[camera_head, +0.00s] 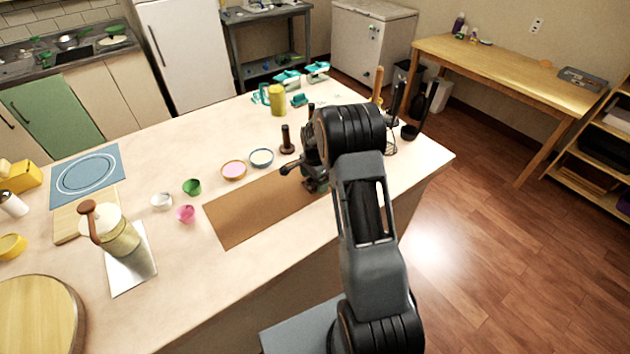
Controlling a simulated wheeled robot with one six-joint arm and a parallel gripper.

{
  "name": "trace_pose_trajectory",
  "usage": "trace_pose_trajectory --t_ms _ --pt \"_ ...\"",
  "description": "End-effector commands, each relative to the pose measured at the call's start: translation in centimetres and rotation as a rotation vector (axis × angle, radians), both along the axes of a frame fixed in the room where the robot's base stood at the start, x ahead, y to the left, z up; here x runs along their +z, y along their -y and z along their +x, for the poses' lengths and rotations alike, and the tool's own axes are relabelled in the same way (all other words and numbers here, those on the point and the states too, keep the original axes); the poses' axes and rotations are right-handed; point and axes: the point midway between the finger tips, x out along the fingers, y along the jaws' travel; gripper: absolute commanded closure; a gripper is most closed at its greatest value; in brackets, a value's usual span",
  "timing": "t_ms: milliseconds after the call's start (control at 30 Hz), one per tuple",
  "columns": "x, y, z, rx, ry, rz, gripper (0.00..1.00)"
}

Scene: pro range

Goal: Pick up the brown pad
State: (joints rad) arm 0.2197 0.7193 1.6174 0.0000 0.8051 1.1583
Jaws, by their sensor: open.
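The brown pad (245,213) lies flat on the pale countertop, a long rectangle running from the middle of the picture toward my arm. My gripper (298,173) is over or beside the pad's right end and covers part of it. The gripper is open, and no object shows in it. I cannot tell whether the fingers touch the pad or hover above it. The pad's far right end is hidden behind my gripper and arm.
Two small bowls (262,158) and a dark upright object (287,139) stand behind the pad. Small green (192,186) and pink (186,213) cups sit left of it. The counter in front of the pad is clear.

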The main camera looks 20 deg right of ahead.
Motion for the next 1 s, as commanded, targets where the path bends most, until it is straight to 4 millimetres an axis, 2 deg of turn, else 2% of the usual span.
trace_pose_trajectory --t_ms 67,600,867,1000 --pt "0.01 0.00 0.01 0.000 0.000 0.000 0.12" --pt "0.06 0.00 0.02 0.000 0.000 0.000 0.63" --pt "0.15 0.00 0.03 0.000 0.001 0.000 0.64" --pt "0.82 0.02 0.09 0.000 0.003 0.000 0.64"
